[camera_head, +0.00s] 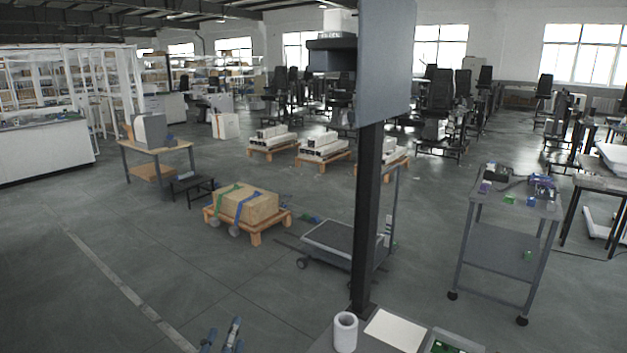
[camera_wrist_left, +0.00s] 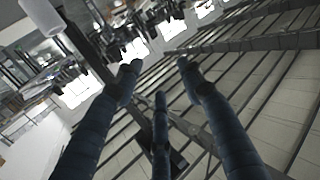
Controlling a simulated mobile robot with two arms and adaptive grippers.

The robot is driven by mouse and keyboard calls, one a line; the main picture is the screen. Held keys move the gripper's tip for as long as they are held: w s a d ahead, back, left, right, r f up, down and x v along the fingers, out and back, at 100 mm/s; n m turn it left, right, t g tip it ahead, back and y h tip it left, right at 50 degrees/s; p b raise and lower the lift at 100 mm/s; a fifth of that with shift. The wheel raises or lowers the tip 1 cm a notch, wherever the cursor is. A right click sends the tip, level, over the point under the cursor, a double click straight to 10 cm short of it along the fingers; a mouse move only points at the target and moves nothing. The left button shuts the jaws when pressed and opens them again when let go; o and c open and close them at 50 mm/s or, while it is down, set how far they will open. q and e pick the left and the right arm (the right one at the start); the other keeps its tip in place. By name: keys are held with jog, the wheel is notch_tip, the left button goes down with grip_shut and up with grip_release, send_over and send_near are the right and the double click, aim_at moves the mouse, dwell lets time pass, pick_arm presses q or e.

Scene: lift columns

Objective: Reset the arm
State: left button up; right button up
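My left gripper (camera_head: 222,336) shows at the bottom edge of the head view, with only its dark blue fingers in the picture. It is left of the table corner and apart from the things there. In the left wrist view the fingers of my left gripper (camera_wrist_left: 158,75) are spread apart with nothing between them. That view is tilted and looks towards the ceiling beams and windows. My right gripper is in neither view.
A white cylinder (camera_head: 345,333) and a white sheet (camera_head: 396,329) are on the table at the bottom. A dark post (camera_head: 366,220) carrying a grey panel (camera_head: 387,62) rises behind them. Open floor (camera_head: 130,265) lies to the left. A wheeled cart (camera_head: 503,255) stands right.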

pick_arm(q)
jog(key=s+a+f+g+y, duration=0.1)
jog(key=s+a+f+g, duration=0.1)
jog(key=s+f+g, duration=0.45)
jog(key=s+a+f+g, duration=0.1)
jog(key=s+a+f, duration=0.25)
jog(key=f, duration=0.55)
jog(key=s+d+f+m+g, duration=0.1)
jog(key=s+f+g, duration=0.3)
jog(key=s, duration=0.5)
jog(key=s+f+m+g, duration=0.1)
jog(key=s+f+g, duration=0.1)
jog(key=s+f, duration=0.45)
jog(key=s+f+g+b, duration=0.1)
jog(key=s+f, duration=0.1)
jog(key=f, duration=1.1)
jog(key=s+f+g, duration=0.1)
jog(key=s+f, duration=0.2)
jog(key=f, duration=1.1)
jog(key=s+a+f, duration=0.2)
jog(key=s+f, duration=1.2)
jog(key=s, duration=0.2)
jog(key=shift+a+f+m+g+h+b, duration=0.3)
jog(key=shift+a+f+g+b, duration=0.05)
jog(key=shift+a+f+b, duration=0.1)
jog(key=shift+d, duration=0.1)
